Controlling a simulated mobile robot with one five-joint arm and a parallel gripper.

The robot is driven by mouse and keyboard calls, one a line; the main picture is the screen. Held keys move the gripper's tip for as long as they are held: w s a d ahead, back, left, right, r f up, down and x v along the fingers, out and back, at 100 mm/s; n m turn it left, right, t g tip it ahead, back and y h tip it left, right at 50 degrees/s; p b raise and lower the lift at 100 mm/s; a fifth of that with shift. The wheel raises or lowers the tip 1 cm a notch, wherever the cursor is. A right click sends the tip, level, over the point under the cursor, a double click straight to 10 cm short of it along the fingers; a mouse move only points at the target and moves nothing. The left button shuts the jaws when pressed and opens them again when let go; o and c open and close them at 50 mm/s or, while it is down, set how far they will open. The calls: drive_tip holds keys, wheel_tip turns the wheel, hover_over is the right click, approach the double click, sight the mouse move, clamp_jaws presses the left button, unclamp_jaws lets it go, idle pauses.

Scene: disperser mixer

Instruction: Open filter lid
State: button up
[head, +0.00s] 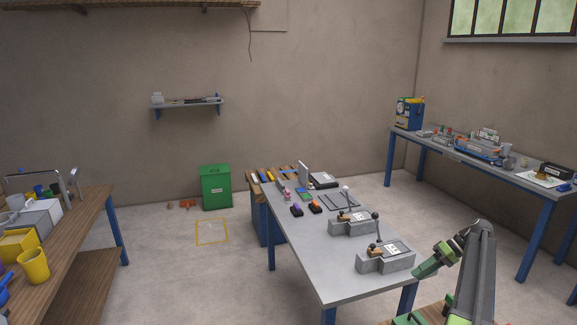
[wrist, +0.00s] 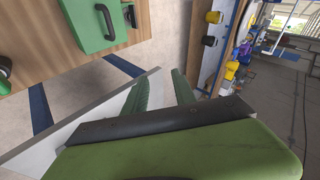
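No part is plainly marked as the filter lid. In the wrist view a green box-like part (wrist: 82,30) with a dark curved handle (wrist: 106,22) sits on a wooden surface at the upper left; I cannot tell whether it is the filter. My gripper (wrist: 160,88) has its two green fingers apart with nothing visible between them. The green part lies up and left of the fingers, not touching them. In the head view my gripper (head: 434,262) hangs at the lower right, above the corner of a wooden bench.
In the head view a grey table (head: 315,255) holds two grey lever devices (head: 386,256) and small tools. A wooden bench (head: 75,230) stands left, a grey side table (head: 505,165) right. A green bin (head: 215,187) stands by the wall. Floor between the left bench and middle table is clear.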

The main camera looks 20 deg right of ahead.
drive_tip(key=w+a+f+n+g+h, duration=0.15)
drive_tip(key=w+a, duration=0.25)
drive_tip(key=a, duration=1.1)
drive_tip(key=w+a+f+n+g, duration=0.1)
drive_tip(key=w+a+n+g, duration=0.2)
drive_tip(key=a, duration=1.3)
drive_tip(key=s+a+f+h, duration=0.2)
drive_tip(key=s+a, duration=0.1)
drive_tip(key=a, duration=1.1)
drive_tip(key=s+a+f+h, duration=0.2)
drive_tip(key=s+a, duration=0.4)
drive_tip(key=a, duration=0.2)
drive_tip(key=s+d+m+h, duration=0.1)
drive_tip(key=m, duration=0.1)
drive_tip(key=d+m+t+h, duration=0.1)
drive_tip(key=s+d+f+m+t+h, duration=0.1)
drive_tip(key=m, duration=0.1)
drive_tip(key=shift+s+d+m, duration=0.1)
drive_tip(key=shift+s+m, duration=0.25)
